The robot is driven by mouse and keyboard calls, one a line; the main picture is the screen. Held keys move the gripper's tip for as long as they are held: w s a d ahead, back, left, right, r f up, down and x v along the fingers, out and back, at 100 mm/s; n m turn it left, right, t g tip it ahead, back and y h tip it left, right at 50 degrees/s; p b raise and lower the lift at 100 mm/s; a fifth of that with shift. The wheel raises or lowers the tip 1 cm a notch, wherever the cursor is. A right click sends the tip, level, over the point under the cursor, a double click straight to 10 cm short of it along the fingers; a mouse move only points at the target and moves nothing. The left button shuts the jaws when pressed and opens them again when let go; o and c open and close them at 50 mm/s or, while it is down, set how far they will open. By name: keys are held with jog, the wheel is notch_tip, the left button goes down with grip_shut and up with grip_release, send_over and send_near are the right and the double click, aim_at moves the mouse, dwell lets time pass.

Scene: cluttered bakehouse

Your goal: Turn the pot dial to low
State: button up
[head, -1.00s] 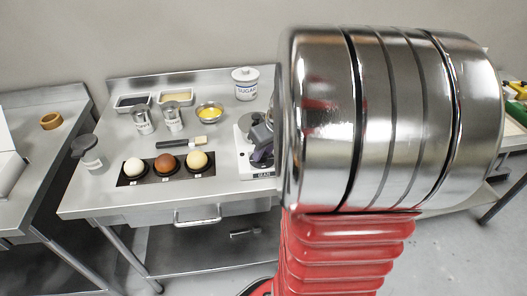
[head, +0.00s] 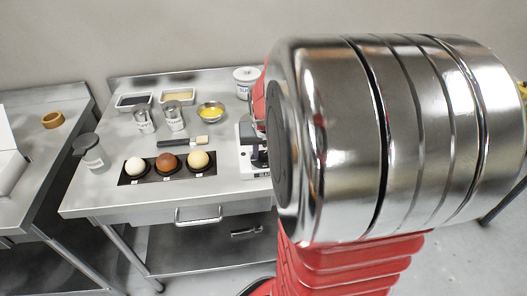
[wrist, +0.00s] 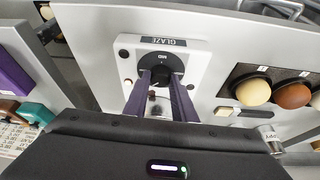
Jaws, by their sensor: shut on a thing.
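In the wrist view the black pot dial (wrist: 163,59) sits on a pale plate with a dark label reading GLAZE (wrist: 163,41). The dial face carries small white lettering that looks like MID. My gripper (wrist: 161,77) has its two purple fingers closed on the dial's grip, one on each side; the grip itself is largely hidden between them. In the head view the pale glaze unit (head: 247,133) stands at the right of the steel table, and my arm covers most of it and the dial.
Three eggs (head: 168,163) sit in a black holder on the table. A brush (head: 182,141), a bowl of yellow liquid (head: 210,111), two tins, two trays and a sugar jar (head: 246,80) stand behind. A dark-lidded bottle (head: 90,152) is at left. The table's front left is clear.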

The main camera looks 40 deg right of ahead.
jog(key=shift+w+a+m+g+h, duration=0.1)
jog(key=shift+m+g+h, duration=0.2)
jog(key=shift+m, duration=0.75)
jog(key=shift+w+a+m+g+h, duration=0.1)
jog(key=shift+m+g+h, duration=0.2)
jog(key=shift+m, duration=0.75)
jog(key=shift+w+m+g, duration=0.1)
jog(key=shift+m+g, duration=0.6)
jog(key=shift+m, duration=1.2)
jog(key=o, duration=1.1)
jog(key=shift+c, duration=0.2)
jog(key=shift+r+h, duration=0.1)
jog(key=shift+h, duration=0.2)
jog(key=v, duration=1.3)
jog(key=shift+r, duration=0.3)
